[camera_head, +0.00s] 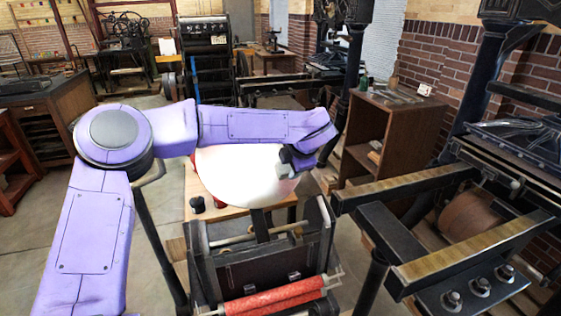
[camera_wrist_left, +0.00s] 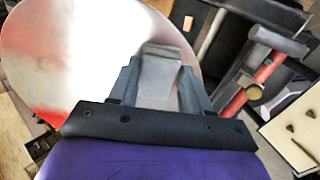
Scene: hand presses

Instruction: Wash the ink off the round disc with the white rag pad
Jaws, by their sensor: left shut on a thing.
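The round disc (camera_head: 235,180) is tilted on the press in the middle of the head view, mostly pale, with a faint pink tint. In the left wrist view the disc (camera_wrist_left: 85,50) shows a red smear along its lower left, with the rest whitish. My left gripper (camera_head: 291,162) is at the right part of the disc. It is shut on the white rag pad (camera_wrist_left: 162,65), which looks pale grey between the fingers and overlaps the disc. I cannot tell whether the pad touches the disc. My left forearm hides the disc's upper edge. My right gripper is not in view.
Below the disc is the press frame (camera_head: 262,246) with red rollers (camera_head: 275,297). A dark cup (camera_head: 197,204) stands on a wooden board left of it. A larger press (camera_head: 465,215) and a wooden cabinet (camera_head: 388,135) stand at the right. Open floor lies at the left.

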